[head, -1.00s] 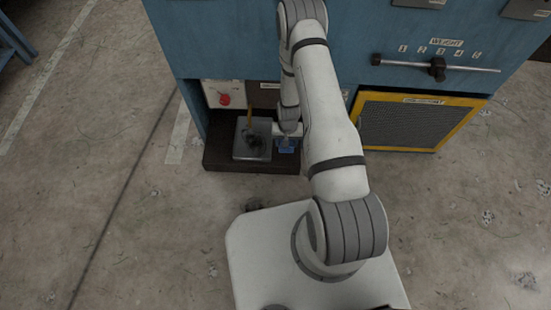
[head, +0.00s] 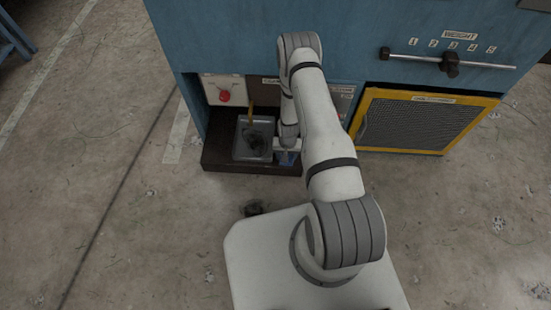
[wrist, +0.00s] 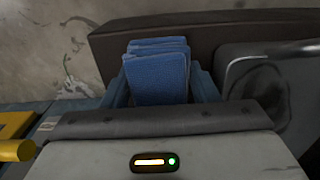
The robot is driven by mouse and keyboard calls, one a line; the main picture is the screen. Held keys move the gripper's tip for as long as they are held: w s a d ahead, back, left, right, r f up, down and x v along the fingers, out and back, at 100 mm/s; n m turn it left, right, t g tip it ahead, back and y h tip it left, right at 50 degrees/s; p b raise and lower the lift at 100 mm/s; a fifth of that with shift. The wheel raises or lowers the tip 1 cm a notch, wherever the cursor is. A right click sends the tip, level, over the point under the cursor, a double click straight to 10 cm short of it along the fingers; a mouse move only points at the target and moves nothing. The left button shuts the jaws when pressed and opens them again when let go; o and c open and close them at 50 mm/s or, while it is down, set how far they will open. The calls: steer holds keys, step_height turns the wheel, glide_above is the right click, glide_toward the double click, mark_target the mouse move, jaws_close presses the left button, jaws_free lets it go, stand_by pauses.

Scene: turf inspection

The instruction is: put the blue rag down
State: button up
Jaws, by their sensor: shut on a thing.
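The blue rag (wrist: 157,78) is a folded cloth. In the wrist view it stands up between the two blue-grey fingers of my gripper (wrist: 160,90), which is shut on it. In the head view, a small blue patch of the rag (head: 286,159) shows at the end of my arm, over the right part of the dark ledge at the machine's foot. My arm hides much of that spot. I cannot tell whether the rag touches the ledge (wrist: 110,48).
A grey metal tray (head: 240,154) with a dark smear sits on the ledge, just left of my gripper. A brown handle (head: 250,116) rises at its back. A red knob (head: 225,96) is behind. A yellow-framed mesh panel (head: 413,149) stands right. Open floor lies left.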

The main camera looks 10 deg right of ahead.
steer(key=shift+r, duration=0.1)
steer(key=shift+f, duration=0.2)
steer(key=o, duration=0.9)
steer(key=shift+r, duration=0.15)
